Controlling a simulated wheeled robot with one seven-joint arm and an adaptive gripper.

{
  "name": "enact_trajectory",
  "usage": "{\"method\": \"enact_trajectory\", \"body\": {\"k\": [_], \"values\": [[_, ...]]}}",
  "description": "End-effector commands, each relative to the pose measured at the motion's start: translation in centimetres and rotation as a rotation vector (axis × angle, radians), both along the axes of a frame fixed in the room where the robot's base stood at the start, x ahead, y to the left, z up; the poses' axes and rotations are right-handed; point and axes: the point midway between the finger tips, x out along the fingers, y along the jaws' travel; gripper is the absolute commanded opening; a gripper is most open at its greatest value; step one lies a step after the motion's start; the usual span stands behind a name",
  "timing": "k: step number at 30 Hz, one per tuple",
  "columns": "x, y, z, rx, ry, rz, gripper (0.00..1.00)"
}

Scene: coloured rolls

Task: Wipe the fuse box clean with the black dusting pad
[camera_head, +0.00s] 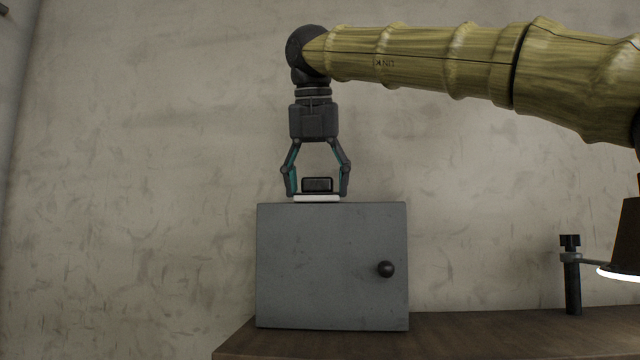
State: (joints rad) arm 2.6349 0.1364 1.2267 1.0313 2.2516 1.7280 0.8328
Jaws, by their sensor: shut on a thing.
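The fuse box (332,268) is a grey box with a shut front door and a round black knob (385,269) at its right side. It stands on a brown wooden surface. The black dusting pad (317,185) has a black top and a white underside (317,198). It is at the top edge of the fuse box, and its underside seems to touch the box top. My gripper (317,190) points straight down above the box, its two fingers shut on the pad from left and right. The top face of the box is hidden from this angle.
The wooden surface (480,325) runs to the right of the box. A lamp with a dark shade (625,235) and a dark clamp post (571,275) stand at the far right. A plain mottled wall (150,180) is behind. The space left of the box is free.

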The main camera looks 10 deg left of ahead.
Motion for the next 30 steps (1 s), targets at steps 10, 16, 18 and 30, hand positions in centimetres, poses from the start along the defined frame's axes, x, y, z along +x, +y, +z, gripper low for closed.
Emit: {"method": "enact_trajectory", "body": {"k": [10, 16, 18, 30], "values": [[0.1, 1.8, 0.2, 0.000, 0.001, 0.000, 0.52], [0.7, 1.8, 0.2, 0.000, 0.001, 0.000, 0.52], [1.1, 1.8, 0.3, 0.000, 0.001, 0.000, 0.52], [3.1, 1.8, -0.1, 0.000, 0.000, 0.000, 0.52]]}}
